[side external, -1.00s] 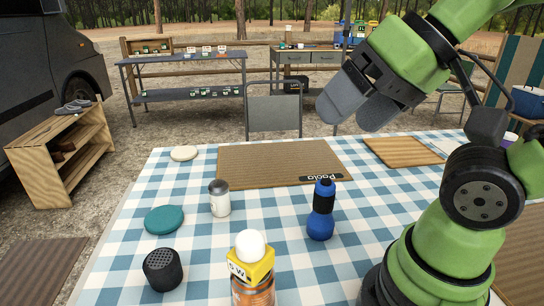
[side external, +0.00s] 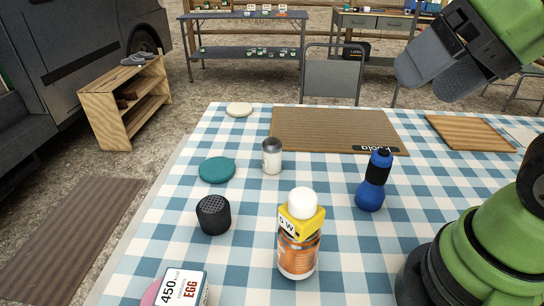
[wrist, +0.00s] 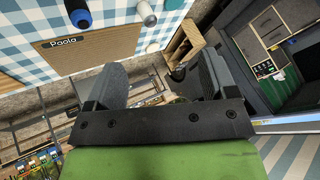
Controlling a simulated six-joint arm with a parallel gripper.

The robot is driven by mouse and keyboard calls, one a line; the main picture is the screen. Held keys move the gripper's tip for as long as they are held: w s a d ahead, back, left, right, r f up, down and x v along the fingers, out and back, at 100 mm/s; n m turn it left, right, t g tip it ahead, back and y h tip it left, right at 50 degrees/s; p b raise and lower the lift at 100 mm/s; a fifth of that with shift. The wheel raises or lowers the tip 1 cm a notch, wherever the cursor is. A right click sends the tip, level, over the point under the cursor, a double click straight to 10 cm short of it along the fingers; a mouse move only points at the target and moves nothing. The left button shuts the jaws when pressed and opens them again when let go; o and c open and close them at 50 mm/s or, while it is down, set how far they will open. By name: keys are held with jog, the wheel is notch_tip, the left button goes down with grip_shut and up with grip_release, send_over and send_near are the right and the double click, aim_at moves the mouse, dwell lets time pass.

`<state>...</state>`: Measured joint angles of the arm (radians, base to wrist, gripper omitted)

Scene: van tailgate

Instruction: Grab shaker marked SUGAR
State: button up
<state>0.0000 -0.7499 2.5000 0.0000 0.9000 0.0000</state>
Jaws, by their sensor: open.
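A small white shaker with a grey metal cap (side external: 272,157) stands upright on the checked table, between a teal disc and a brown mat. Its label is too small to read, so I cannot confirm SUGAR. What looks like the same shaker shows at the top of the wrist view (wrist: 147,13). My gripper (side external: 423,80) is raised above the table, up and to the right of the shaker in the side view, well apart from it. Its two fingers are spread and empty, as the wrist view also shows (wrist: 157,82).
The mat (side external: 330,130) and wooden board (side external: 470,134) lie flat. A cream disc (side external: 239,109) lies behind.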

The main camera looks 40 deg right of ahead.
jog(key=shift+o, duration=0.2)
jog(key=m+g+h, duration=0.4)
jog(key=h, duration=0.1)
send_over(274, 142)
jog(key=s+a, duration=0.1)
jog(key=s, duration=0.3)
notch_tip(274, 142, down, 14)
jog(key=r, duration=0.1)
jog(key=x, duration=0.3)
jog(key=a+x, duration=0.1)
jog(key=x, duration=0.3)
jog(key=a+x, duration=0.1)
jog(key=x, duration=0.2)
jog(key=shift+w+f, duration=0.35)
jog(key=shift+w, duration=0.05)
jog(key=shift+w+x, duration=0.2)
jog(key=shift+x, duration=2.65)
jog(key=shift+a+r, duration=0.1)
jog(key=shift+a, duration=0.05)
jog(key=c, duration=1)
